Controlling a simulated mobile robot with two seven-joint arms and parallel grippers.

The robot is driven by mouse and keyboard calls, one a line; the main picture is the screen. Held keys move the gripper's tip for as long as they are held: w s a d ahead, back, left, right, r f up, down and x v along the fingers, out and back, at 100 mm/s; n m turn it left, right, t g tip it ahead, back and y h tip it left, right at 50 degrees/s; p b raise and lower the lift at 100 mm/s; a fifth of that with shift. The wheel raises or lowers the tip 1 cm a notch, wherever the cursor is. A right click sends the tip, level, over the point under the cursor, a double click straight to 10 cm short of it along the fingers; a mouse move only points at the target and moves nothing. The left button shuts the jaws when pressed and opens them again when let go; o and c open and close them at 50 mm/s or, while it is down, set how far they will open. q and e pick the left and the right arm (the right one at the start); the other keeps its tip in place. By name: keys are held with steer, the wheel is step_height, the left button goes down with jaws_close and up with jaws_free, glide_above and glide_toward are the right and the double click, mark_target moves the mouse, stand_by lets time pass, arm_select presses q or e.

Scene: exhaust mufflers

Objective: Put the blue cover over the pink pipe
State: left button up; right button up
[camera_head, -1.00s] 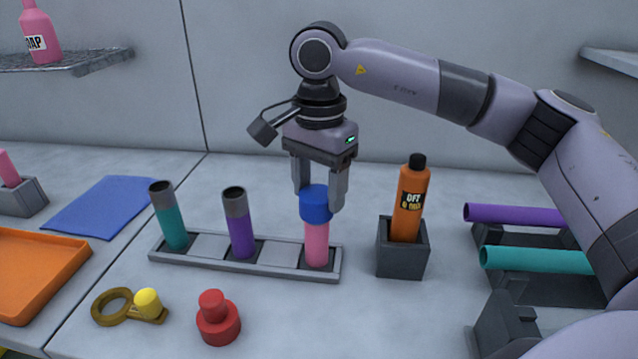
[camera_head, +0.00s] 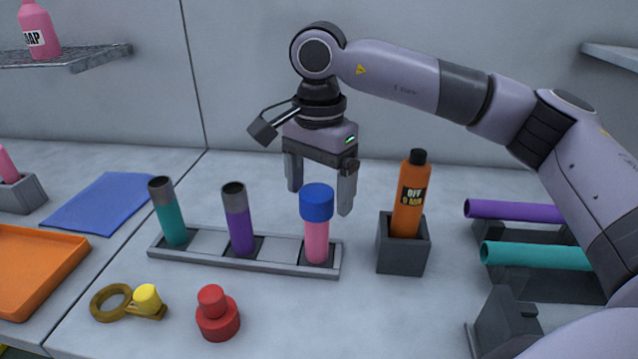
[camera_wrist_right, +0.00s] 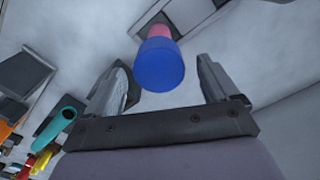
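The pink pipe (camera_head: 316,243) stands upright in the right end of a grey rack (camera_head: 200,260). The blue cover (camera_head: 316,202) sits over the pipe's top end. In the right wrist view the blue cover (camera_wrist_right: 160,66) shows with a bit of the pink pipe (camera_wrist_right: 159,31) beyond it. My right gripper (camera_head: 320,200) is open, with its fingers spread apart and a gap between them and the cover. The right wrist view shows the cover beyond and between the open fingers (camera_wrist_right: 168,82). My left gripper is not in view.
Teal (camera_head: 170,220) and purple (camera_head: 239,225) pipes with grey tops stand in the same rack. An orange bottle (camera_head: 409,200) in a grey holder stands close on the right. A red part (camera_head: 217,315) and a yellow part (camera_head: 147,299) lie in front.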

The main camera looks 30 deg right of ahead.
stand_by(0.3)
step_height(320, 180, up, 7)
steer(key=shift+r, duration=0.1)
stand_by(0.4)
